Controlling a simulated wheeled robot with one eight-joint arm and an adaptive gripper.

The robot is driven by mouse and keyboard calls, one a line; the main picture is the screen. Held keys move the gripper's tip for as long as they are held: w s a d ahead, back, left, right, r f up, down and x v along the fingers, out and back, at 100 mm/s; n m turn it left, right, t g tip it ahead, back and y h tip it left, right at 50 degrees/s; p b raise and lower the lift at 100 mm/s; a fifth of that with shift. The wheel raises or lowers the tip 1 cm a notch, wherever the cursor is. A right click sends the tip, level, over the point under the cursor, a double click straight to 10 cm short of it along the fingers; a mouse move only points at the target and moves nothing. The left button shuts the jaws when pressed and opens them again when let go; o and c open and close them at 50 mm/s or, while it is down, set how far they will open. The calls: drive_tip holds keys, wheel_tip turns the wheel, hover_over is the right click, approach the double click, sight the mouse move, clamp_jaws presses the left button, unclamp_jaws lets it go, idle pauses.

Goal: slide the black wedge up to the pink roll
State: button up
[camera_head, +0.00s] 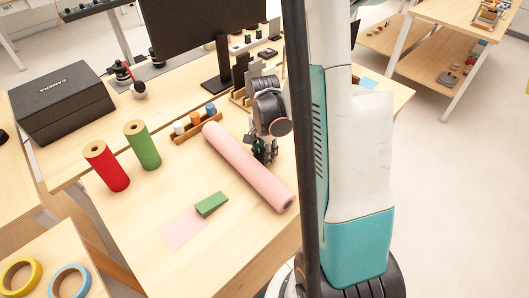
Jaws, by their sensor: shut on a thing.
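The pink roll (247,167) lies on its side across the table, slanting from upper left to lower right. My gripper (264,152) points down just behind the roll's right side, close to the tabletop. It is shut on a small dark thing, which looks to be the black wedge; the fingers and the roll hide most of it, so its shape and any contact with the roll cannot be told. A green wedge (212,204) lies on the near side of the roll, beside a flat pink patch (183,229).
A red roll (107,167) and a green roll (142,146) stand upright at left. A wooden rack (198,124) with small coloured pieces sits by the pink roll's far end. A black box (62,101) and a monitor (206,35) stand behind.

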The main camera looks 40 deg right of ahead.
sight(261, 156)
drive_tip(key=shift+w+a, duration=0.2)
drive_tip(key=shift+a, duration=0.3)
idle(0.7)
drive_tip(key=o, duration=1)
wheel_tip(261, 156, up, 12)
idle(0.4)
